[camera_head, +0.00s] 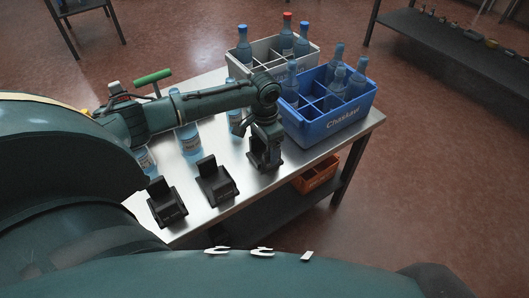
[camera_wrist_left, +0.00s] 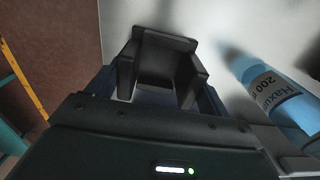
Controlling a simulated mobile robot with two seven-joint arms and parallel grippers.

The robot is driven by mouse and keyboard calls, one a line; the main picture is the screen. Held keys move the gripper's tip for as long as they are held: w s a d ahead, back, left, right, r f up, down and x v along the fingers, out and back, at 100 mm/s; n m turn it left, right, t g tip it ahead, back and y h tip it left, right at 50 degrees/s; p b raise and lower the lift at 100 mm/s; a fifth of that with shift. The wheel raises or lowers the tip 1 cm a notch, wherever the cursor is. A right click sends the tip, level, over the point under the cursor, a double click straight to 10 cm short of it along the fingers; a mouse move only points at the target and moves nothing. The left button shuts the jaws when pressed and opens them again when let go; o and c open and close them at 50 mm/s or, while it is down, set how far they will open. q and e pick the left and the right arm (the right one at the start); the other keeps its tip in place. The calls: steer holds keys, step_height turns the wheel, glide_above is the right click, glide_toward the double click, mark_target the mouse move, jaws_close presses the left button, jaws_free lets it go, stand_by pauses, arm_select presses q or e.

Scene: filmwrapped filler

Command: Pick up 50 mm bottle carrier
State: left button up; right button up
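Several black bottle carriers stand in a row near the table's front edge: one at the left (camera_head: 167,205), one in the middle (camera_head: 216,183), and one at the right (camera_head: 268,163), partly hidden under my gripper. No size marks are legible. My left gripper (camera_head: 264,148) points down over the right-hand carrier. In the wrist view the carrier (camera_wrist_left: 166,68) shows its back plate and side walls between the dark fingers of my left gripper (camera_wrist_left: 158,90). The fingers lie close beside its walls; whether they press on it cannot be told. My right gripper is not in view.
A grey crate (camera_head: 240,68) and a blue crate (camera_head: 340,122) hold bottles. An orange crate (camera_head: 316,178) sits below.

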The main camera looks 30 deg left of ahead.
arm_select(q)
steer(key=c, duration=0.5)
steer(key=shift+r, duration=0.1)
